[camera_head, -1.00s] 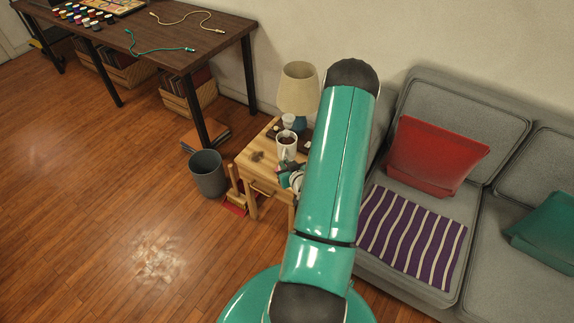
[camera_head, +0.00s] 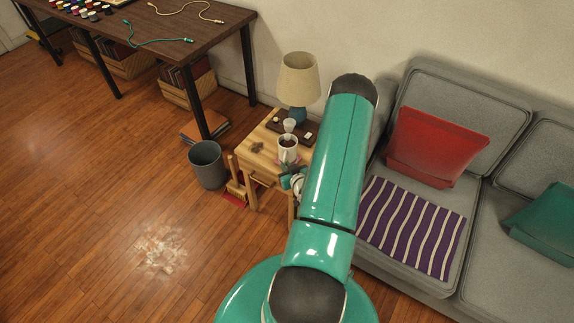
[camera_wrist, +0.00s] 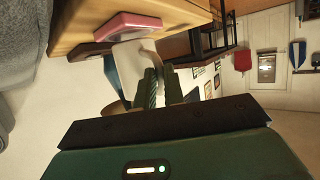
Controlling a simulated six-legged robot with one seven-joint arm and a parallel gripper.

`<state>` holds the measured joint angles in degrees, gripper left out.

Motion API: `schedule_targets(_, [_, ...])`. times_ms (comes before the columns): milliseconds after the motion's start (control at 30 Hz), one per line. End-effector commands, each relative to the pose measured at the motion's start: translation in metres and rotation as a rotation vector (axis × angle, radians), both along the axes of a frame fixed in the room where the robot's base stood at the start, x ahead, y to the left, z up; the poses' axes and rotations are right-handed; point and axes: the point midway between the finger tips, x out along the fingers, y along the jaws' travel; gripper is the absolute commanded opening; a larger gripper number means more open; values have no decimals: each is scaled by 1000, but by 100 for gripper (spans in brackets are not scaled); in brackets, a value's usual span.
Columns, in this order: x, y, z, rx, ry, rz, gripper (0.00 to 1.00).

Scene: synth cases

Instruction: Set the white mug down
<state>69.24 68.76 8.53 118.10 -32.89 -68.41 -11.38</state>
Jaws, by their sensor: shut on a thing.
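The white mug (camera_head: 288,151) with dark liquid is upright over the small wooden side table (camera_head: 257,160). In the wrist view the picture is turned sideways, and the mug (camera_wrist: 128,66) has its base against a pink coaster (camera_wrist: 128,24) on the wooden top. The base seems to touch the coaster, but a thin gap cannot be ruled out. My gripper (camera_wrist: 160,78) is shut on the mug's handle. In the head view my gripper (camera_head: 293,178) is small beside the table's front edge, partly hidden by my arm.
A lamp (camera_head: 299,77) and a dark tray (camera_head: 300,130) with small pale items stand behind the mug. A small brown item (camera_head: 257,147) lies to its left. A grey bin (camera_head: 207,165) stands left of the table, and a grey sofa (camera_head: 400,268) is on the right.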

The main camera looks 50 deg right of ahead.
Motion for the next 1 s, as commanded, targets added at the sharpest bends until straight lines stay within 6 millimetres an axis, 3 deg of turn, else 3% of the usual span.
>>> schedule_targets(967, [0,-1,-10,-2,-2,0,0])
schedule_targets(1000, [0,-1,-10,-2,-2,0,14])
